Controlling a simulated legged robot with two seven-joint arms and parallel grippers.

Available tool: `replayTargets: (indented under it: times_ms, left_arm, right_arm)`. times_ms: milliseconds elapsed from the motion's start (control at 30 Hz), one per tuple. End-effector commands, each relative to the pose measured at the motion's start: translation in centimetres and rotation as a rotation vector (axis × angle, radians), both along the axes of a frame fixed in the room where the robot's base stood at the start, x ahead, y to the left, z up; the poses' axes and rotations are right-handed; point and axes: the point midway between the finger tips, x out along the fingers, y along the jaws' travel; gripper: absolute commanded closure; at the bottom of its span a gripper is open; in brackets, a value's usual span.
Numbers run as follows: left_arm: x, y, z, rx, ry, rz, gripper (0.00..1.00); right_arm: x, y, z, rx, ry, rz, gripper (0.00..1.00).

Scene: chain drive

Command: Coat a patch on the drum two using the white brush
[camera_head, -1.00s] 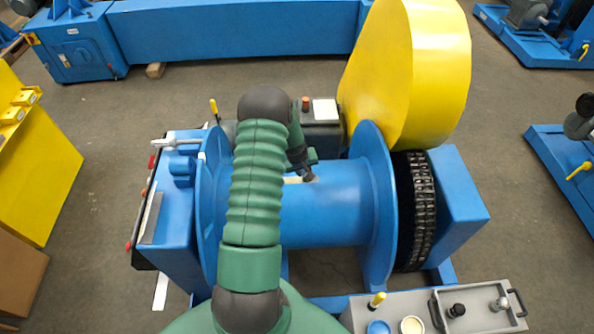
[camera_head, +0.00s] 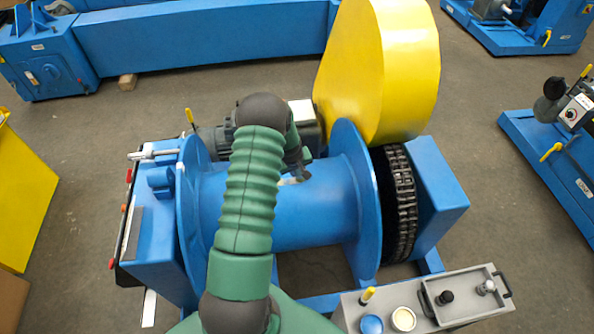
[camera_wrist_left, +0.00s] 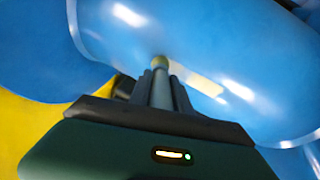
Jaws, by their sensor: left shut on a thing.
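The blue drum (camera_head: 320,215) lies between two round flanges in the middle of the head view; it also fills much of the wrist view (camera_wrist_left: 215,35). My left gripper (camera_head: 301,177) is over the drum's upper side, partly hidden by my own arm. In the wrist view my left gripper (camera_wrist_left: 163,88) is shut on a slim grey-green handle, taken as the brush (camera_wrist_left: 161,64), whose pale tip is at the drum surface. A cream patch (camera_wrist_left: 197,78) shows on the drum just right of the tip. Whether the tip touches is unclear. My right gripper is not in view.
A yellow guard (camera_head: 385,70) and a black chain (camera_head: 401,205) stand right of the drum. A grey tray (camera_head: 425,297) at the front right carries a blue pot (camera_head: 371,324), a cream pot (camera_head: 404,319) and a yellow-handled item (camera_head: 367,294). A lever (camera_head: 155,153) sticks out at left.

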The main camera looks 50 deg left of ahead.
Motion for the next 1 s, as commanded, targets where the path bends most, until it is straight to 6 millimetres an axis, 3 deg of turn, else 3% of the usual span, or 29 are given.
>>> replayTargets:
  times_ms: [433,800,1000]
  left_arm:
    - [0.0,0.0,5.6,0.001,0.0,-0.001,1.0]
    - [0.0,0.0,6.0,0.001,0.0,0.0,1.0]
    - [0.1,0.1,8.2,0.003,-0.002,-0.001,1.0]
  right_arm:
    - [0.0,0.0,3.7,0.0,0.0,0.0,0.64]
    - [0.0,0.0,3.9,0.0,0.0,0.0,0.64]
    - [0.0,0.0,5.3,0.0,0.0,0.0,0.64]
